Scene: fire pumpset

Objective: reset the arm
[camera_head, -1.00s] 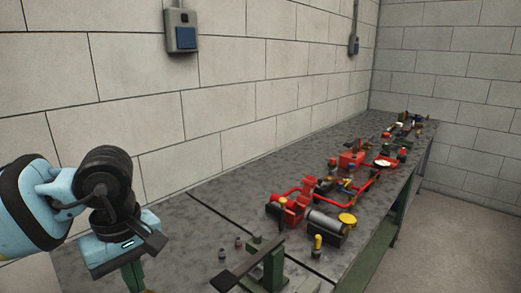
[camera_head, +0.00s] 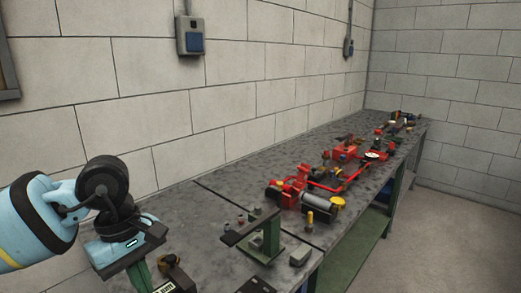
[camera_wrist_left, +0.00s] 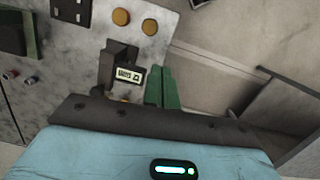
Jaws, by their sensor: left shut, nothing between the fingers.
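My left gripper (camera_head: 139,275) hangs from the pale blue left arm at the lower left of the head view, fingers pointing down above the near end of the bench. Its green fingers are together and empty; they also show in the left wrist view (camera_wrist_left: 161,88). Beside them is a dark device with a small lit display (camera_wrist_left: 129,74), seen at the bottom of the head view too (camera_head: 172,270). Whether the fingers touch it I cannot tell. My right gripper is not in view.
The grey bench (camera_head: 215,172) runs along the block wall. A green stand with a dark bar (camera_head: 250,227) and a grey block (camera_head: 300,255) are near. The red pumpset (camera_head: 290,190) lies farther along. A switch box (camera_head: 190,36) hangs on the wall.

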